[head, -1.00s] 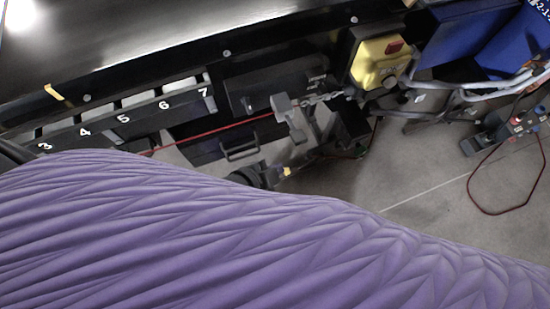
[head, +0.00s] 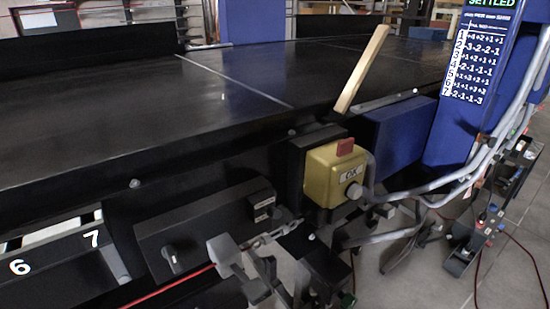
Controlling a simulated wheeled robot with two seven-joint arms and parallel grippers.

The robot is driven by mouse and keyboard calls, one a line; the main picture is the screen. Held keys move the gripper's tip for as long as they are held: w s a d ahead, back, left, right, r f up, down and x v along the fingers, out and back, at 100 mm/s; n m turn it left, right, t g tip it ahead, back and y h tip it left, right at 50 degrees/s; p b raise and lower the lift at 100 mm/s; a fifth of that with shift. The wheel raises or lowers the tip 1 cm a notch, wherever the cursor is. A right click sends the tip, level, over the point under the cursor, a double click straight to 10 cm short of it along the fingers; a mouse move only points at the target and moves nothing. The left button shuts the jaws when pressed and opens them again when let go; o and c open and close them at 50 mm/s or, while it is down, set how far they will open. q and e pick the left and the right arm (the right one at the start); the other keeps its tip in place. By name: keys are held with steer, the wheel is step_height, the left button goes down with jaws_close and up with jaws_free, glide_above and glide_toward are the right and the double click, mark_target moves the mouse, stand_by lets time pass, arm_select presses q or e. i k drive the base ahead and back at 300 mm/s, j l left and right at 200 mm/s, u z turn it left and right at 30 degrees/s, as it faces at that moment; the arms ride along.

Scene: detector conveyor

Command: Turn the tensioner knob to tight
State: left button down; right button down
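A small dark round knob (head: 171,258) with a light pointer mark sits at the lower left of a long black box (head: 210,222) on the conveyor's front side. It is likely the tensioner knob, but its label is too small to read. Its pointer looks close to upright; I cannot tell which setting it marks.
A wooden bar (head: 362,70) lies on the black conveyor top (head: 150,90). Numbered bins (head: 55,250) are at left.

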mark_target(170, 252)
steer(key=i+l+z, duration=0.15)
steer(key=l+z, duration=0.15)
steer(key=j+u, duration=0.1)
steer(key=u, duration=0.25)
steer(key=k+j+u, duration=0.1)
steer(key=u, duration=0.2)
steer(key=j+u, duration=0.2)
steer(key=u, duration=0.15)
steer(key=i+j+z, duration=0.1)
